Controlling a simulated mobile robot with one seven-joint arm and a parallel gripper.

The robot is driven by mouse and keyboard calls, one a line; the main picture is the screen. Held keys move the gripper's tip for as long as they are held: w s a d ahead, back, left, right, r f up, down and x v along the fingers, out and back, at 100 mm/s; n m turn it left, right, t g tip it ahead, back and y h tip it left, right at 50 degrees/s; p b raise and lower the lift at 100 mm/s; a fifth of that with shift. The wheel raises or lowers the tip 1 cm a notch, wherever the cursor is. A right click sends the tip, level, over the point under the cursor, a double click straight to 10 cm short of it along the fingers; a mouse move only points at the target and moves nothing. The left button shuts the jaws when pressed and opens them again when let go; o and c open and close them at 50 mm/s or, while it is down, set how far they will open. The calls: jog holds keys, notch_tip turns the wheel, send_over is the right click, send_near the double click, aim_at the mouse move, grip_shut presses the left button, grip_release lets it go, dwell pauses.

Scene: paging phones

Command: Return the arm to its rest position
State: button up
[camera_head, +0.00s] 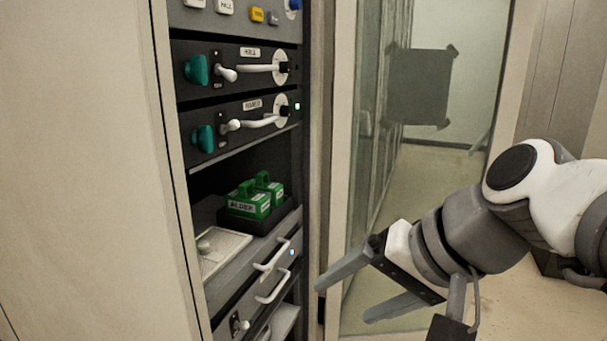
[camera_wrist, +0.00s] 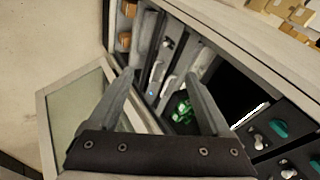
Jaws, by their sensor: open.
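My gripper (camera_head: 343,288) is at the right of the rack in the head view. It is open and empty, with its two grey fingers spread apart and pointing left toward the rack. My arm reaches in from the right edge. In the wrist view the gripper (camera_wrist: 165,95) shows from behind its fingers, with the rack's drawers and handles beyond them. Nothing is between the fingers, and they appear apart from the rack front.
The rack holds panels with teal knobs (camera_head: 197,69) and white levers. Green blocks (camera_head: 248,201) sit in a dark tray on a shelf. Drawer handles (camera_head: 272,287) stick out below. A glass door (camera_head: 376,130) stands behind my gripper. Floor (camera_head: 440,180) is clear beyond it.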

jog(key=s+d+f+n+h, duration=0.3)
jog(key=s+d+f+h, duration=0.25)
jog(key=d+f, duration=0.3)
notch_tip(320, 180, up, 19)
jog(key=w+p, duration=0.1)
jog(key=p, duration=1.8)
jog(key=shift+a+r, duration=0.15)
jog(key=shift+a, duration=0.2)
